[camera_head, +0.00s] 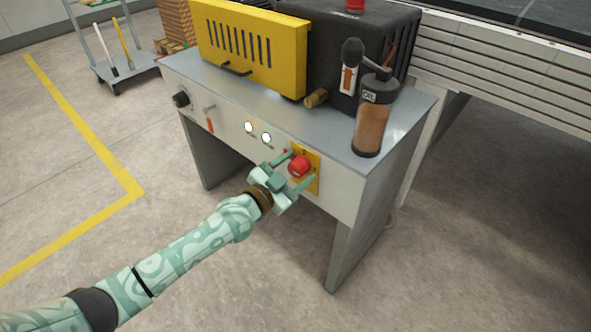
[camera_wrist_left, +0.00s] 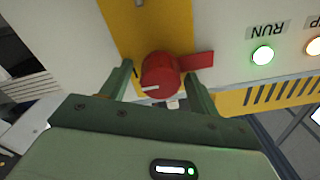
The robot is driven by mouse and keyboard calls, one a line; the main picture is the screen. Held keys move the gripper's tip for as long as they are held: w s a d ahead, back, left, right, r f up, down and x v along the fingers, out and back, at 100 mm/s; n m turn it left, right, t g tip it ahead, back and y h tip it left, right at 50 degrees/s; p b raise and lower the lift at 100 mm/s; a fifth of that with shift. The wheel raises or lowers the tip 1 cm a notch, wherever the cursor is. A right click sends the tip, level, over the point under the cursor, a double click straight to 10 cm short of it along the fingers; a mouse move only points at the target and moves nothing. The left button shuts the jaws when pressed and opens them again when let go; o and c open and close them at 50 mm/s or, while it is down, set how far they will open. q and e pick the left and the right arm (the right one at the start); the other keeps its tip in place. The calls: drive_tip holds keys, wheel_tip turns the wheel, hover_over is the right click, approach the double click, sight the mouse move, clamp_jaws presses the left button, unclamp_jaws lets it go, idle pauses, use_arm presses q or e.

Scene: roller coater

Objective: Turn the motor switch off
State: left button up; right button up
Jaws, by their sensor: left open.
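The motor switch is a red rotary knob (camera_head: 299,166) on a yellow plate (camera_head: 316,171), at the right end of the machine's white front panel. In the left wrist view the red knob (camera_wrist_left: 161,76) bears a white mark pointing left, and a red tab (camera_wrist_left: 200,60) shows at its right. My left gripper (camera_head: 297,168) is open, with one finger on each side of the knob; I cannot tell whether they touch it. In the wrist view its fingers (camera_wrist_left: 158,82) flank the knob. My right gripper is not in view.
The green RUN lamp (camera_wrist_left: 262,55) is lit. A black knob (camera_head: 181,99) and a small red-tipped lever (camera_head: 210,125) are on the panel's left. An oil bottle (camera_head: 371,128), yellow guard (camera_head: 248,45) and black housing (camera_head: 335,50) stand on top. The floor in front is clear.

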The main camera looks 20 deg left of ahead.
use_arm(q)
drive_tip(key=shift+c, duration=0.3)
drive_tip(key=c, duration=0.9)
